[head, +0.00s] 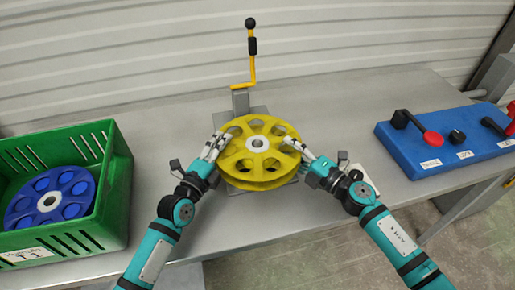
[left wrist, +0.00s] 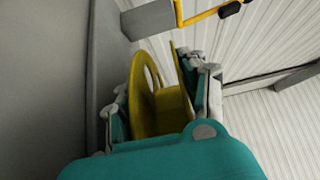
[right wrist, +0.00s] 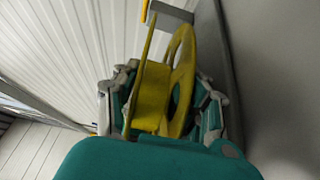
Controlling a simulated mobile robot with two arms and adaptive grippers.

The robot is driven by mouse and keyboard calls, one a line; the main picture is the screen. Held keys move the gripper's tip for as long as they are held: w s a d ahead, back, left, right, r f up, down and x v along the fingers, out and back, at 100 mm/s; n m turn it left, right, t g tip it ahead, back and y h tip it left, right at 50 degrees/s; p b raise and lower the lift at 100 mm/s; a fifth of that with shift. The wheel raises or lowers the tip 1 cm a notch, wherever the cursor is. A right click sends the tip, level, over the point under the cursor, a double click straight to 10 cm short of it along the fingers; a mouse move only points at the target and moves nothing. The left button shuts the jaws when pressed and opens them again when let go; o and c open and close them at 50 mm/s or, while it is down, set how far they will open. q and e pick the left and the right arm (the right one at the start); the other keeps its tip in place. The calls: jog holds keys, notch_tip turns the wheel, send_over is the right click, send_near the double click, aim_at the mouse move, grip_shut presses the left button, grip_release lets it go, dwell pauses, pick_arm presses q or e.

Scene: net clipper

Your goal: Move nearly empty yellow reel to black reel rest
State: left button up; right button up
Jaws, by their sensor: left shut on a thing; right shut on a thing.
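The yellow reel (head: 257,165) lies flat, its spoked face up, at the grey stand (head: 241,104) in the middle of the bench; I cannot tell whether it rests there or is slightly raised. It looks bare of winding. My left gripper (head: 214,147) is shut on its left rim, and my right gripper (head: 304,151) is shut on its right rim. The reel shows between the fingers in the left wrist view (left wrist: 158,103) and the right wrist view (right wrist: 152,95). No black reel rest can be made out.
A green crate (head: 118,190) with a blue reel (head: 50,198) inside stands at the left. A yellow lever with black grips (head: 252,62) rises behind the reel. A blue control box (head: 448,142) with levers sits at the right.

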pick_arm(q)
grip_shut()
pick_arm(e)
jog(key=shift+f, duration=0.1)
grip_shut()
pick_arm(q)
jog(key=shift+r, duration=0.1)
